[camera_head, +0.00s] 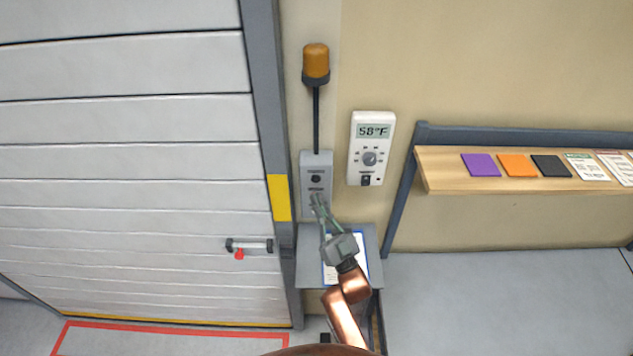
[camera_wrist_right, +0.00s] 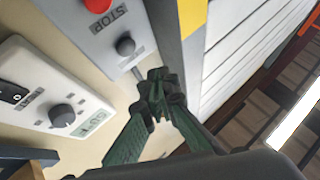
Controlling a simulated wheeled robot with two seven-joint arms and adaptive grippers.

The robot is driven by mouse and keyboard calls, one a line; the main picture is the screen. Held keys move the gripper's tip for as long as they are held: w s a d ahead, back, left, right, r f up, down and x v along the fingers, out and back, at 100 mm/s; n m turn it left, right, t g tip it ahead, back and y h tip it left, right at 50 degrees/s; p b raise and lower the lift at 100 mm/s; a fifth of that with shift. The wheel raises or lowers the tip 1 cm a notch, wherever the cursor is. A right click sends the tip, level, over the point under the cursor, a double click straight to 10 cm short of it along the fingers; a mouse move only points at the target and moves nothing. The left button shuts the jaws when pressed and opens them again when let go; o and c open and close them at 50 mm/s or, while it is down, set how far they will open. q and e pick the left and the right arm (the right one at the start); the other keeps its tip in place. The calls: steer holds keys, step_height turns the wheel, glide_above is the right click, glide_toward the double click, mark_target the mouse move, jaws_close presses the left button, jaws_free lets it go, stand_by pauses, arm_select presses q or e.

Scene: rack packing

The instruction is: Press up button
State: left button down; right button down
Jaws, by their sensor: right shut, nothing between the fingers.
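A grey control box (camera_head: 316,160) is on the wall beside the door frame, with a dark round button (camera_head: 316,179) on its upper part. The right wrist view shows the box (camera_wrist_right: 65,18) upside down, with the dark button (camera_wrist_right: 125,46), a red button (camera_wrist_right: 97,4) and a STOP label between them. My right gripper (camera_head: 317,199) is shut and empty, and covers the box's lower part in the head view. Its fingertips (camera_wrist_right: 160,88) show close to the dark button in the wrist view; I cannot tell whether they touch the box. My left gripper is not in view.
A white thermostat (camera_head: 370,130) hangs right of the box. An orange beacon (camera_head: 316,60) stands above it on a dark pole. A small grey table (camera_head: 309,272) is below. A wooden shelf (camera_head: 440,181) with coloured cards is at right, and a closed slatted door (camera_head: 120,165) at left.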

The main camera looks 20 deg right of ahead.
mark_target(316, 179)
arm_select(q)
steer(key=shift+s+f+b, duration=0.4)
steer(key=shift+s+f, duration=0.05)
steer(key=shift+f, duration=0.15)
arm_select(e)
steer(key=shift+w+d, duration=0.3)
steer(key=shift+w, duration=0.65)
steer(key=shift+w+d, duration=0.25)
steer(key=shift+w, duration=0.7)
steer(key=shift+w+d, duration=0.15)
steer(key=shift+w, duration=0.3)
